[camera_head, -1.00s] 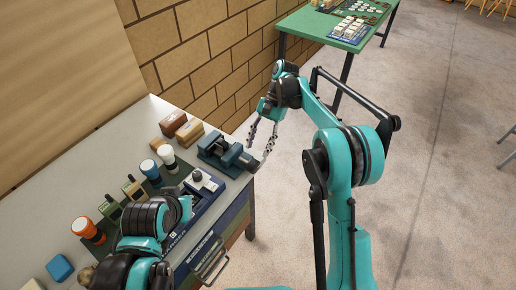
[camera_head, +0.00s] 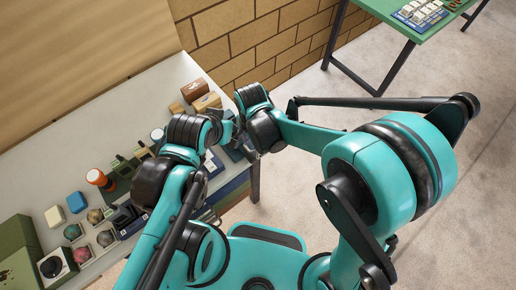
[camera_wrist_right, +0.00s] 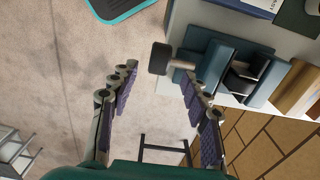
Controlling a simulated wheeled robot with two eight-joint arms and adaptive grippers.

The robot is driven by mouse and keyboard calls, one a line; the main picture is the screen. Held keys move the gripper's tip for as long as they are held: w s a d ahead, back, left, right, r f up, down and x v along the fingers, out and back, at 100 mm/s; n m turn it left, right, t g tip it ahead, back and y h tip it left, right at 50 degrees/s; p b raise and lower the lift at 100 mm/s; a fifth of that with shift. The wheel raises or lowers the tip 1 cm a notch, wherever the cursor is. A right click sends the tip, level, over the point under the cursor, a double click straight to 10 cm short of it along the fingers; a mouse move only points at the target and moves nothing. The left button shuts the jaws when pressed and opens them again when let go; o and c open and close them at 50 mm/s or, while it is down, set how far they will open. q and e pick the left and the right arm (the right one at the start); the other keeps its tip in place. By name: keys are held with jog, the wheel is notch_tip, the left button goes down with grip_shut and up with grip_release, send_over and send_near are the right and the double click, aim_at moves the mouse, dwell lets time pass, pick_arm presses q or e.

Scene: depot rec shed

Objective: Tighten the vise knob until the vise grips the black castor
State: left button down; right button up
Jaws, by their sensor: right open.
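The blue vise (camera_wrist_right: 218,66) stands at the bench edge in the right wrist view. Its dark knob (camera_wrist_right: 159,58) sticks out past the edge on a pale shaft. A dark piece, apparently the black castor (camera_wrist_right: 243,82), sits among the vise jaws; I cannot tell how closely they meet it. My right gripper (camera_wrist_right: 157,76) is open, its fingers spread on either side of the knob, with no clear contact. In the head view, arm parts hide most of the vise and right fingers. My left arm's wrist end is beside it; its fingers are hidden.
A green table (camera_head: 425,25) stands at the back right.

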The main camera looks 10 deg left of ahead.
aim_at(253, 154)
jog(key=shift+f, duration=0.4)
notch_tip(253, 154, down, 7)
jog(key=b, duration=0.5)
jog(key=shift+r, duration=0.1)
grip_shut()
